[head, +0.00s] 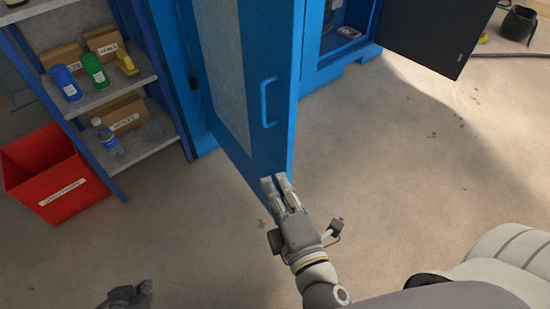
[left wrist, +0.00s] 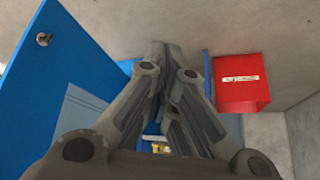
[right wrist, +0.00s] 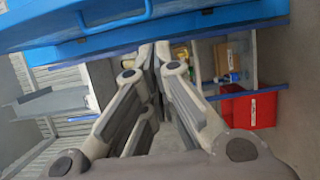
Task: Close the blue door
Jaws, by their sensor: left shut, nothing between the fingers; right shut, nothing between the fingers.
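The blue door (head: 262,60) stands open in the head view, swung out from the blue cabinet (head: 325,62). Its blue handle (head: 269,102) faces right. My right gripper (head: 276,182) is shut and empty. It overlaps the door's lower outer edge in the head view; I cannot tell whether it touches. A blue panel (right wrist: 150,25) crosses the top of the right wrist view, just beyond the right gripper (right wrist: 153,52). My left gripper (head: 128,294) is low at the bottom left, partly cut off. It shows shut and empty in the left wrist view (left wrist: 165,52), with a blue panel (left wrist: 60,75) to its left.
A shelf unit (head: 125,82) with bottles and boxes stands left of the door. A red bin (head: 45,168) is on the floor beside it. A dark panel (head: 435,30) stands open at the cabinet's right. The floor right of the door is clear.

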